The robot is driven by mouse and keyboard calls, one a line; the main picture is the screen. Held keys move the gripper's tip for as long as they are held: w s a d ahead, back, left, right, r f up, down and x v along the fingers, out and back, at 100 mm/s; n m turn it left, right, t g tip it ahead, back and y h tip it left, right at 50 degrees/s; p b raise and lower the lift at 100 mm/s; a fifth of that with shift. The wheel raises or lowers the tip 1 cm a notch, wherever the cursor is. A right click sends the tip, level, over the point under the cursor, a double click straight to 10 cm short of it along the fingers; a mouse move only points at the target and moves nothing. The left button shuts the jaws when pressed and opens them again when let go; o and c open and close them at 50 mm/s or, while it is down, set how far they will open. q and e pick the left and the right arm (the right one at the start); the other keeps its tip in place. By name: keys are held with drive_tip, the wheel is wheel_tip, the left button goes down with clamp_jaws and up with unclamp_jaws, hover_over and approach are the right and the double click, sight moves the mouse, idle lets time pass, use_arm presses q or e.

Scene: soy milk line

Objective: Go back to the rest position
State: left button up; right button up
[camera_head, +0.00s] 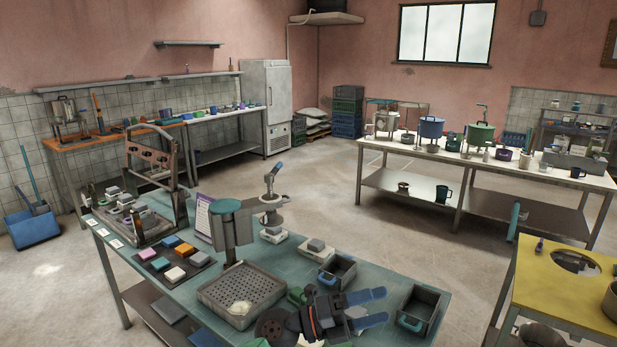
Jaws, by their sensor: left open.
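My left gripper (384,306) is at the bottom middle of the head view, over the near end of the green-topped table (185,303). It has a dark wrist and two blue fingers that point right. The fingers are apart, with nothing seen between them. My right gripper is not in view.
Near the fingers are two grey bins, one behind (338,270) and one to the right (423,309). A perforated tray (243,294) and a green-topped press (229,225) stand to the left. A yellow table (540,290) is at right. Open floor lies beyond.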

use_arm(q)
drive_tip(key=w+a+n+t+y, duration=0.4)
drive_tip(key=a+n+t+y, duration=0.3)
drive_tip(key=a+n+t, duration=1)
drive_tip(key=s+a+f+n+g+y, duration=0.1)
drive_tip(key=a+f+n+y, duration=0.4)
drive_tip(key=f+n+y, duration=0.25)
drive_tip(key=s+a+f+n+y, duration=0.1)
drive_tip(key=a+f+n+y, duration=0.5)
drive_tip(key=f+n, duration=0.25)
drive_tip(key=s+a+f+n+g, duration=0.25)
drive_tip(key=s+f+g, duration=0.55)
drive_tip(key=s, duration=0.5)
drive_tip(key=s+a+f+n+g, duration=0.1)
drive_tip(key=s+a+f+g, duration=0.2)
drive_tip(key=s+f+g, duration=0.55)
drive_tip(key=s+d+f, duration=0.2)
drive_tip(key=s+f, duration=0.1)
drive_tip(key=f, duration=1)
drive_tip(key=s+d+f, duration=0.3)
drive_tip(key=f, duration=1.1)
drive_tip(key=shift+s, duration=0.2)
